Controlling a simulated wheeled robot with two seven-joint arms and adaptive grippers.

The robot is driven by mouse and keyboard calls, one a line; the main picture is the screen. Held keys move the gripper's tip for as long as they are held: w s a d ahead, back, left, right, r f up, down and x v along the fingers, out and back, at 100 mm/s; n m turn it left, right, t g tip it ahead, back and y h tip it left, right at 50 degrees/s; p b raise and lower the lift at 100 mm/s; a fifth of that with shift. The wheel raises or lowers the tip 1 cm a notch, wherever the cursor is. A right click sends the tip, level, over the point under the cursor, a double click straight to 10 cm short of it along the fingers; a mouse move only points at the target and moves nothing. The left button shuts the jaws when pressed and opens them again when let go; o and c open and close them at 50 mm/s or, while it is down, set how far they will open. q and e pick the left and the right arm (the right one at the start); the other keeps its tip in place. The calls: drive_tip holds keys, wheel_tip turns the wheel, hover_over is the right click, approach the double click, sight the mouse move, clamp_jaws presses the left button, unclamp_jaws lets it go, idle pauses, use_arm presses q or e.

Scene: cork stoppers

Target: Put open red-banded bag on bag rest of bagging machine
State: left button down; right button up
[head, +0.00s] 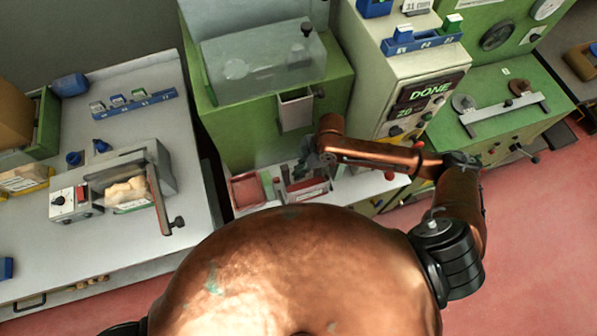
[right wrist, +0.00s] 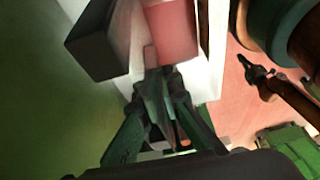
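The bagging machine is the green unit (head: 228,125) with a clear hopper (head: 262,62) and a grey chute (head: 296,110). Below the chute, a red-and-white item (head: 306,191) lies on a pale shelf, with a red tray (head: 248,190) left of it; I cannot tell which is the red-banded bag or where the bag rest is. My right gripper (head: 307,163) points down over this shelf below the chute. In the right wrist view its fingers (right wrist: 160,80) come close together beside a pink-red surface (right wrist: 172,32); any grip is unclear. My left gripper is out of view.
A panel reading DONE (head: 427,95) stands right of the chute. A pale table (head: 130,225) at left bears a small grey machine (head: 150,165) and blue racks. A green bench (head: 500,105) is at right. My body hides the front middle; red floor (head: 540,250) is clear at right.

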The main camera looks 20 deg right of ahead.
drive_tip(key=o, duration=0.4)
drive_tip(key=shift+c, duration=0.2)
drive_tip(key=shift+r, duration=0.1)
drive_tip(key=p+v, duration=0.1)
drive_tip(key=v, duration=1.1)
drive_tip(key=shift+p, duration=0.3)
